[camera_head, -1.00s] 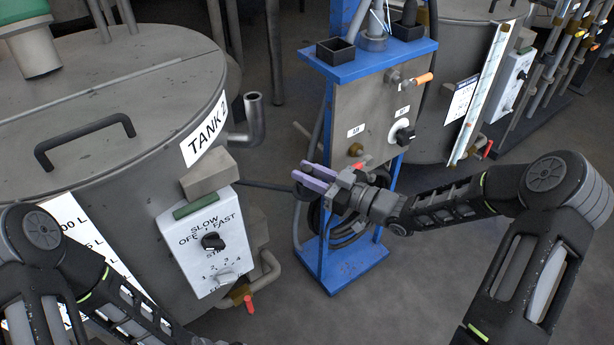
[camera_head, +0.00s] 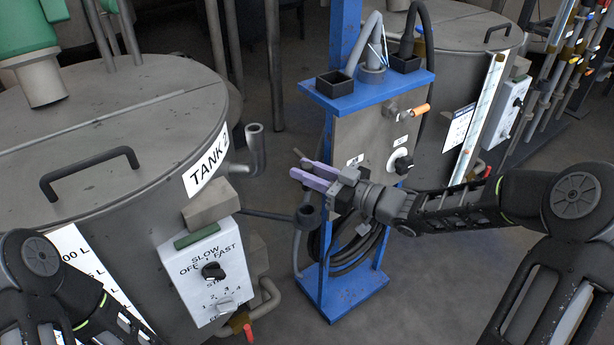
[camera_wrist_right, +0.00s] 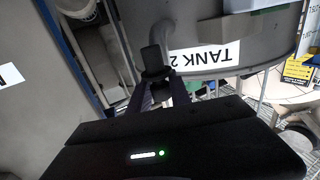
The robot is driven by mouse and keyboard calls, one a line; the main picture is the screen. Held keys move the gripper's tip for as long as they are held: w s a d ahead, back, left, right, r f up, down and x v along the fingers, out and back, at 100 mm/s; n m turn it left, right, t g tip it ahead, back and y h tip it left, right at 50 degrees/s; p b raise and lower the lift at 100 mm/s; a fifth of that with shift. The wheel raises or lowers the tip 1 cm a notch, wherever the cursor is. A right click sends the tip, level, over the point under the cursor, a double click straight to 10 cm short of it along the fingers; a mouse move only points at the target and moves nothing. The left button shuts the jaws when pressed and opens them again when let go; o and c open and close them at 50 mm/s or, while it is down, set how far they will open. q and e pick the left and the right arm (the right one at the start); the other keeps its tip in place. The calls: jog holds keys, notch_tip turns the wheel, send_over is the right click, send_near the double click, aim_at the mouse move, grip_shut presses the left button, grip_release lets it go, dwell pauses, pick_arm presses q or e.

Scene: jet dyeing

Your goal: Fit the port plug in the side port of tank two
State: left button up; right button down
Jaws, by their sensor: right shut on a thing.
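Tank two (camera_head: 120,130) is a large grey drum at the left, with a "TANK 2" label (camera_head: 207,165). A grey elbow pipe (camera_head: 256,150) with an open upper end stands out from its side; I cannot tell whether it is the side port. My right gripper (camera_head: 306,170) has purple fingers and points left, to the right of and a little below that pipe. In the right wrist view the fingers are shut on a dark, blocky piece (camera_wrist_right: 153,62), which seems to be the port plug. The fingers hide it in the head view. My left gripper is out of view.
A dark cup (camera_head: 308,215) on a rod from the tank sits just below my right gripper. A blue stand (camera_head: 345,290) with a grey panel and coiled hoses is close behind the gripper. A white control box (camera_head: 207,270) hangs on tank two.

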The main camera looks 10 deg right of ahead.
dwell(0.5)
jog(key=shift+w+d+r+m+t+h, duration=0.1)
jog(key=shift+r+m+t+h, duration=0.2)
jog(key=shift+r+t, duration=0.1)
jog(key=d+m+t+h, duration=0.1)
jog(key=h, duration=0.1)
jog(key=d+r+m+t+h, duration=0.1)
jog(key=d+m+h, duration=0.1)
jog(key=d+r+m+t+h, duration=0.1)
jog(key=h, duration=0.1)
jog(key=shift+s+d+m+h, duration=0.3)
jog(key=shift+s+m+h, duration=0.1)
